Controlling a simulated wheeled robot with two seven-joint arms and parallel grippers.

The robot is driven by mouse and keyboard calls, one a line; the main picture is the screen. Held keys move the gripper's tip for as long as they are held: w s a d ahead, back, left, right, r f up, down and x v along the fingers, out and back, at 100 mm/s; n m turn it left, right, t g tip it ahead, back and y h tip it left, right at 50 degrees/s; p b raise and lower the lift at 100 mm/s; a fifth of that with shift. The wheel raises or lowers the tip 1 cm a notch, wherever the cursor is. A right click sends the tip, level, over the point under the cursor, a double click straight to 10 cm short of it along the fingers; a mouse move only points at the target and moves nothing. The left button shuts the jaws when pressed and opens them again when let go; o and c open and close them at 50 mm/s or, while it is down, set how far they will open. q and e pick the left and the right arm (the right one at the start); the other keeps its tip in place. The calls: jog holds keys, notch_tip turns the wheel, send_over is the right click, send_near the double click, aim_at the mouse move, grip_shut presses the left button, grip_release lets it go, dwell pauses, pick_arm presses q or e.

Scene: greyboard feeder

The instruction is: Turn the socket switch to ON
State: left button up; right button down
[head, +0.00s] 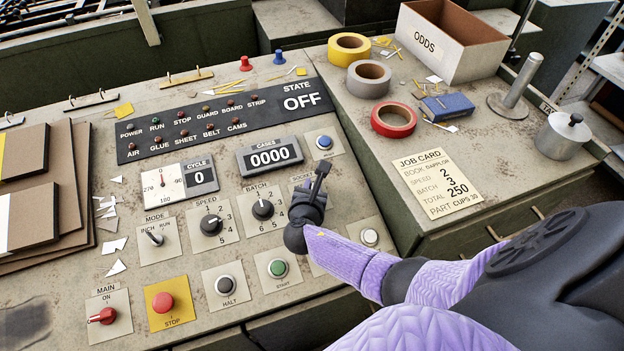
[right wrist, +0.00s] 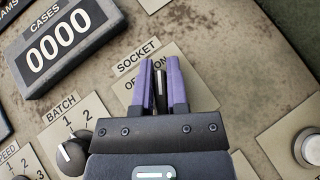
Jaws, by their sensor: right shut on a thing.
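The socket switch (right wrist: 160,88) is a small dark knob with a pale pointer line. In the right wrist view it stands between my right gripper's two purple fingers (right wrist: 160,84), which are shut on it. The pointer faces roughly up in that picture. The SOCKET plate (right wrist: 138,58) carries the OFF and ON marks, partly hidden by the fingers, so I cannot tell exactly which mark the pointer meets. In the head view my right gripper (head: 312,188) is over the socket plate and covers the switch. My left gripper is not in view.
The batch knob (head: 263,209) is close on the left, with the blue button (head: 324,142) above and a white button (head: 369,237) at lower right. The cases counter (head: 270,155) reads 0000. The state display (head: 301,102) reads OFF. The job card (head: 436,183) lies on the right bench.

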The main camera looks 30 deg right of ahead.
jog(key=c, duration=0.6)
grip_release()
jog(key=shift+c, duration=0.2)
jog(key=p+v, duration=0.4)
jog(key=v, duration=0.6)
jog(key=shift+r, duration=0.1)
